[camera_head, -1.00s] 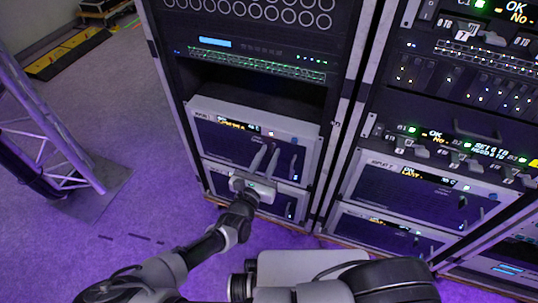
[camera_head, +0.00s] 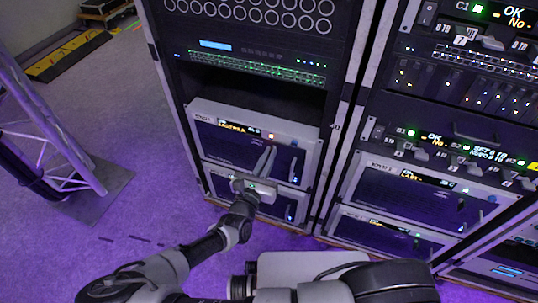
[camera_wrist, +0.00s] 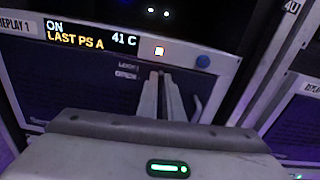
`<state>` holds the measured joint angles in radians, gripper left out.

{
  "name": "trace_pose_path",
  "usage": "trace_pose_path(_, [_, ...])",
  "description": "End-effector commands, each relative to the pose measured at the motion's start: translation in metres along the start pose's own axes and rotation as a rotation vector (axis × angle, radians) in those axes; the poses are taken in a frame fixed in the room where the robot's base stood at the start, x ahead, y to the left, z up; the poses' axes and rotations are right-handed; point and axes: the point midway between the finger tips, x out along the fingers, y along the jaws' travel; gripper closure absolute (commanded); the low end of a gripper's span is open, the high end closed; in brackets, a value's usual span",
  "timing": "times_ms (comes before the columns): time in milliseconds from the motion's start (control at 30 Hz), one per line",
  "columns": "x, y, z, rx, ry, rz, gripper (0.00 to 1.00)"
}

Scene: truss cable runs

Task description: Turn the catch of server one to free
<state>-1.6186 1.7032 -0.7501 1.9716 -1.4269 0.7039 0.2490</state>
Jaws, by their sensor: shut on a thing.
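The unit with the label REPLAY 1, server one (camera_head: 222,139), is the upper grey-framed unit in the left rack; its front also shows in the wrist view (camera_wrist: 85,72). Its display reads ON, LAST PS A and 41 C in the wrist view. My gripper (camera_head: 271,148) reaches up to the front, its two fingers close together. In the wrist view the fingertips (camera_wrist: 160,74) are shut on the small catch, right of printed marks that seem to read LOCK and OPEN. The fingers mostly hide the catch, so I cannot tell its angle.
A grey pull handle (camera_wrist: 196,106) stands just right of my fingers, and a blue round knob (camera_wrist: 203,61) is above it. A similar unit (camera_head: 250,187) sits below. An empty dark bay (camera_head: 255,92) is above. Another rack (camera_head: 420,185) stands to the right.

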Motion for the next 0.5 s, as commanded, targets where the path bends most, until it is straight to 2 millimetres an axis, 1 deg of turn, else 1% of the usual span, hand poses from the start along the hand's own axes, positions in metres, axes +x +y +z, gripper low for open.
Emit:
trace_pose_path(33, [0.0003,-0.0011,0.0027,-0.023,0.002,-0.002,1.0])
trace_pose_path(267, [0.0005,-0.0006,0.0032,-0.192,0.004,-0.002,1.0])
trace_pose_path(500, [0.0004,0.0003,0.002,-0.419,0.003,-0.002,1.0])
